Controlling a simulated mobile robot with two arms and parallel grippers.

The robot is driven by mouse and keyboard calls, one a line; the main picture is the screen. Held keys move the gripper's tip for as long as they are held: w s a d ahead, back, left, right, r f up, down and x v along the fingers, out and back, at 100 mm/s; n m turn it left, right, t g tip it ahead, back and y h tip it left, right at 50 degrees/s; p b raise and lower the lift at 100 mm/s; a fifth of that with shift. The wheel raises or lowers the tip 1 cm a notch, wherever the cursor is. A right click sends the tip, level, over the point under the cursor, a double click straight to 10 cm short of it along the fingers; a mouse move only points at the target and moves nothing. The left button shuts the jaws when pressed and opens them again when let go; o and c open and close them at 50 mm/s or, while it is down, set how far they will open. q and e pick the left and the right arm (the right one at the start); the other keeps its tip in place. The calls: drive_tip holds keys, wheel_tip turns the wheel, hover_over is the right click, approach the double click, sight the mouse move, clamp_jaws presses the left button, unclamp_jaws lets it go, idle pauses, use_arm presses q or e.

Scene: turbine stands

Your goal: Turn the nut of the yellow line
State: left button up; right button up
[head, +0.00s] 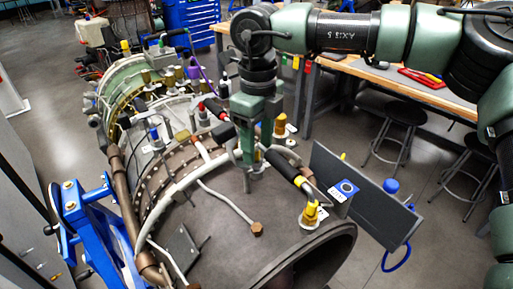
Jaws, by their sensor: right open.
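The yellow line is a metal tube with a black sleeve and a yellow band (298,181), at the lower right of the turbine casing in the head view. Its brass-yellow nut (311,214) stands on a pale base near the casing's front edge. My right gripper (248,160) points down over the casing, left of this nut and clearly apart from it. It is open, and I see nothing held in it. The gripper and wrist hide part of the casing and lines behind them. My left gripper is not in view.
The turbine casing (225,230) carries other lines and fittings, including a loose-ended tube (228,208). A dark panel (375,205) with a blue-marked block (346,188) stands to the right. A blue stand (75,205) is at left. Workbench (400,85) and stools (405,115) lie behind.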

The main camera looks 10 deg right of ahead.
drive_tip(key=shift+s+a+f+p, duration=0.1)
drive_tip(key=shift+a+f+p, duration=0.1)
drive_tip(key=shift+f, duration=0.4)
drive_tip(key=shift+a+f+p, duration=0.1)
drive_tip(key=shift+f+p, duration=0.1)
drive_tip(key=shift+f, duration=0.55)
drive_tip(key=shift+d, duration=0.1)
clamp_jaws()
drive_tip(key=shift+f+m+b, duration=0.1)
drive_tip(key=shift+m+b, duration=0.2)
drive_tip(key=shift+b, duration=0.25)
drive_tip(key=m+b, duration=0.4)
drive_tip(key=b, duration=0.2)
drive_tip(key=shift+f, duration=0.1)
drive_tip(key=shift+r+m+b, duration=0.15)
drive_tip(key=shift+m+b, duration=0.6)
drive_tip(key=shift+m, duration=0.05)
drive_tip(key=shift+r+m+b, duration=0.15)
drive_tip(key=shift+m+b, duration=0.6)
drive_tip(key=shift+m, duration=0.05)
